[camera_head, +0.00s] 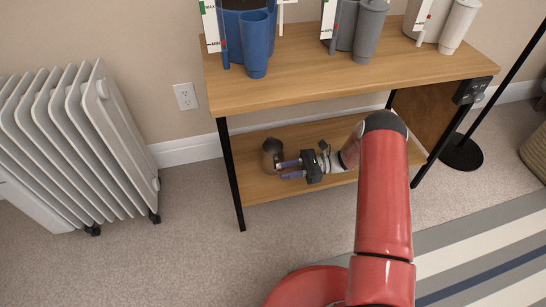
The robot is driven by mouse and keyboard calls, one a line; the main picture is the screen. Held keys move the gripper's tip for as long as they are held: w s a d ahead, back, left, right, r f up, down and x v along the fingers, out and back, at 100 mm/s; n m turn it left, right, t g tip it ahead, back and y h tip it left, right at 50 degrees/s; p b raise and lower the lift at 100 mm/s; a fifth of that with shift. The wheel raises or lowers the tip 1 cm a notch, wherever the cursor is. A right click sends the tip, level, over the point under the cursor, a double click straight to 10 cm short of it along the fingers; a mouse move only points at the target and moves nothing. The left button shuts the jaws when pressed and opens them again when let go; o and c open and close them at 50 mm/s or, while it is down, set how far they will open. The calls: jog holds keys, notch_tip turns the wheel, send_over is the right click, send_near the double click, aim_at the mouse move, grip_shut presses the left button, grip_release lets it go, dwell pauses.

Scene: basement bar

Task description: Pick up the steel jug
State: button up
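The steel jug (268,158) stands upright on the lower wooden shelf, near its left end. It is a small, rounded vessel, grey-brown with a darker top. My gripper (279,169) reaches in over the lower shelf from the right, with its two purple-blue fingers pointing left. The fingers are apart with a gap between them and nothing seen held. The fingertips are at the right side of the jug; I cannot tell whether they touch it.
The lower shelf (325,192) lies under a wooden top (310,80) bearing blue, grey and white cup-like items. A black front leg (231,175) stands left of the jug. A white radiator (75,145) is at left.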

jog(key=x, duration=0.5)
jog(key=shift+s+r, duration=0.15)
jog(key=shift+s, duration=0.1)
jog(key=shift+c, duration=0.4)
grip_shut()
dwell(0.7)
